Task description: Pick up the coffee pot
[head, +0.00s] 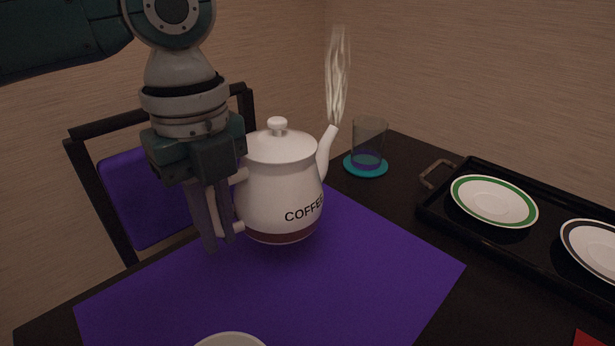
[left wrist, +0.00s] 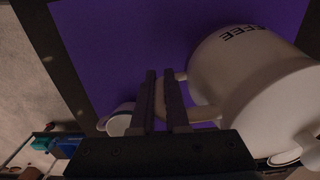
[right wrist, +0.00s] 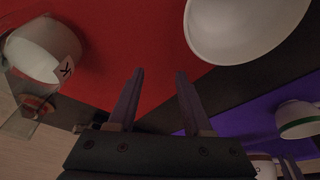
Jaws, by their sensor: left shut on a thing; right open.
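The white coffee pot (head: 275,190) has a dark red band at its base, "COFFEE" lettering and steam above its spout. It is upright over the purple mat (head: 370,270); I cannot tell whether it touches the mat. My left gripper (head: 217,246) points down at the pot's left side and is shut on its handle. The left wrist view shows the handle between the fingers (left wrist: 162,75), beside the pot body (left wrist: 235,65). My right gripper (right wrist: 160,72) is open and empty over a red mat (right wrist: 110,40) in the right wrist view.
A glass (head: 369,142) stands on a teal coaster (head: 366,170) behind the spout. A black tray (head: 470,235) with plates is at right. A white rim (head: 230,339) shows at the bottom edge. The right wrist view shows a white bowl (right wrist: 240,25) and a white container (right wrist: 40,50).

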